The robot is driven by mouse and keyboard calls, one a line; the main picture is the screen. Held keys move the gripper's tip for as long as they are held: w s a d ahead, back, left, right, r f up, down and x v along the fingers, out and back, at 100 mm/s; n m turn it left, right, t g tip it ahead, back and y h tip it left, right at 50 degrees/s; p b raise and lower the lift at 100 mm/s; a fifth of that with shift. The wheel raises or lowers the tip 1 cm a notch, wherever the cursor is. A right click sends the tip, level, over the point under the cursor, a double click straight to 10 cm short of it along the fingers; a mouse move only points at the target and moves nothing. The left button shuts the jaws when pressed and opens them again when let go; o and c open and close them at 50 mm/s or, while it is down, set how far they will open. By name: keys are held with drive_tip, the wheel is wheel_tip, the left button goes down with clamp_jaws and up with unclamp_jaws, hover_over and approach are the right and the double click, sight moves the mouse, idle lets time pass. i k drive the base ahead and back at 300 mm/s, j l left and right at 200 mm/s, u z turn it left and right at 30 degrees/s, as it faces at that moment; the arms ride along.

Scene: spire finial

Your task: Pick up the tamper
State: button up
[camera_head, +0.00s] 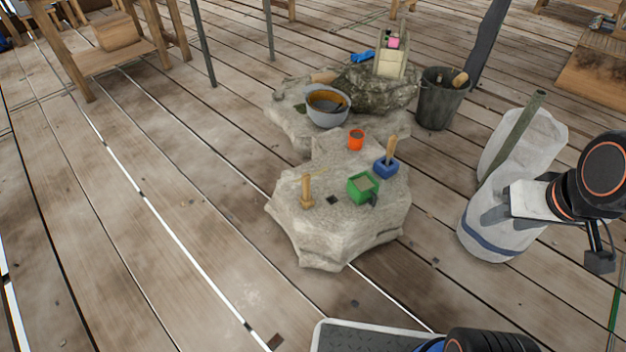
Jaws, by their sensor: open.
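What looks like the tamper (307,191) is a small light-wooden piece with an upright handle. It stands on the left part of the flat top of a pale stone block (325,240). My gripper (487,216) is at the right of the view, over the large white sack and well to the right of the stone block. It is open, with nothing seen between its fingers, and apart from the tamper.
The stone also bears a green box (362,187), a blue container (386,167) with a wooden handle sticking up and an orange cup (356,139). Behind are a grey bowl (328,117) and a dark bucket (437,112). A white sack (490,240) stands right. Plank floor at left is clear.

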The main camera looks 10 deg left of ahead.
sight(306, 201)
drive_tip(key=j+u, duration=0.2)
drive_tip(key=u, duration=0.15)
drive_tip(key=j+u, duration=0.3)
drive_tip(key=i+l, duration=0.05)
drive_tip(key=l, duration=0.1)
